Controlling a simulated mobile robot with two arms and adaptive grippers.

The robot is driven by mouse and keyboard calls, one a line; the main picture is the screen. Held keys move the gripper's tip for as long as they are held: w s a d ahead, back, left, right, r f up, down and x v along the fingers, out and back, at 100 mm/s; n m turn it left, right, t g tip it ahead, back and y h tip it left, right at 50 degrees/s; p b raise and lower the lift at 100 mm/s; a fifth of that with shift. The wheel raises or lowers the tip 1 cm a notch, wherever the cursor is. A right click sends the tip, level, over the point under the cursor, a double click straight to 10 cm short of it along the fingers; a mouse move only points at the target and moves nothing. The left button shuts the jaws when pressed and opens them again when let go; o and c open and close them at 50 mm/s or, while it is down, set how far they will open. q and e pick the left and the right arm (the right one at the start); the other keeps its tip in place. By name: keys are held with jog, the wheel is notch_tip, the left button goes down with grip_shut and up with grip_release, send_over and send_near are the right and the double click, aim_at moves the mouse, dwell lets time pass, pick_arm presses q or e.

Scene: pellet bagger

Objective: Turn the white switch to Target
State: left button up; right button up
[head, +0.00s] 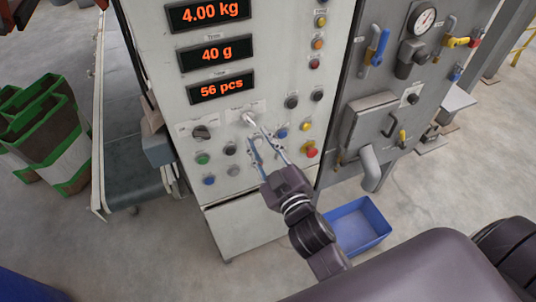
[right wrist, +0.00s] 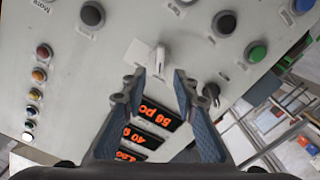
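The white switch (head: 249,119) is a small knob on a pale plate on the light control panel (head: 225,112), below the numeric displays. In the right wrist view the white switch (right wrist: 161,57) sticks out from the panel just beyond my fingertips. My right gripper (head: 257,136) reaches up to the panel with its two fingers apart. In the right wrist view my right gripper (right wrist: 158,76) is open, with a fingertip on either side of the switch's line and a gap between them. The markings around the switch are too small to read. My left gripper is not in view.
A black rotary switch (head: 201,132) sits left of the white one. Several coloured buttons and a red emergency stop (head: 311,152) surround it. Displays read 4.00 kg, 40 g and 56 pcs (head: 222,87). A blue bin (head: 358,226) stands on the floor below.

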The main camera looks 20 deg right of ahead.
jog(key=shift+s+d, duration=0.1)
jog(key=shift+s, duration=2.6)
